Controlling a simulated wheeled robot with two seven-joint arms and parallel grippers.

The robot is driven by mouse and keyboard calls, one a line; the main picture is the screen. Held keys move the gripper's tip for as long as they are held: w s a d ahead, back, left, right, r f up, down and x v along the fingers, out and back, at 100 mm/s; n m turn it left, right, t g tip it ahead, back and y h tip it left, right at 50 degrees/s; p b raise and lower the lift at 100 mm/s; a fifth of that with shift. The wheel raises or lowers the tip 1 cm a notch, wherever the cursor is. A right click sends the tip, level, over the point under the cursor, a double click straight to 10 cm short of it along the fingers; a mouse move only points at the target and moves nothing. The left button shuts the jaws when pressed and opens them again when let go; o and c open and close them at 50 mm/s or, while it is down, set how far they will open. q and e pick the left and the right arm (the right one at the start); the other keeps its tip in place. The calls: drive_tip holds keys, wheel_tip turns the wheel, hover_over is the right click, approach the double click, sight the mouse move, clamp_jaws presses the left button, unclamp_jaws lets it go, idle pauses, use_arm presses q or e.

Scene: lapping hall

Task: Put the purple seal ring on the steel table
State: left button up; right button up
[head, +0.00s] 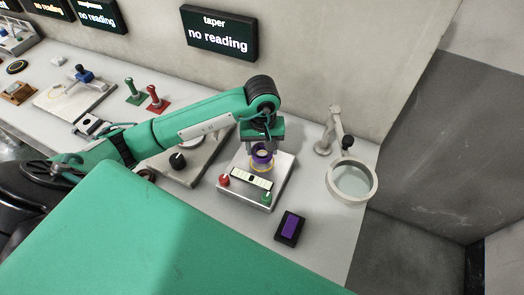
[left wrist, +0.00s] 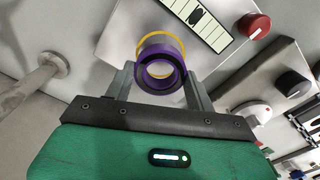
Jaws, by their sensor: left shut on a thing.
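The purple seal ring (head: 263,157) is between the fingers of my left gripper (head: 262,150), which is shut on it. The ring shows from above in the left wrist view (left wrist: 162,64), with the fingers of my left gripper (left wrist: 161,86) on either side. Below it is the steel table (head: 283,167), a square metal plate with a yellow circle marked on it. The ring is over that circle, a little off-centre in the wrist view. I cannot tell whether its underside touches the plate. My right gripper is out of view.
A level gauge (head: 251,179), a red knob (head: 224,180) and a green knob (head: 267,197) are at the steel table's front. A black-and-purple block (head: 290,228) lies in front. A magnifier (head: 351,183) stands right. A plate with a black knob (head: 178,161) is left.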

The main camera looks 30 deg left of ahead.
use_arm(q)
wheel_tip(320, 180, down, 3)
drive_tip(key=shift+f, duration=0.2)
drive_tip(key=o, duration=1)
drive_tip(key=shift+r, duration=0.1)
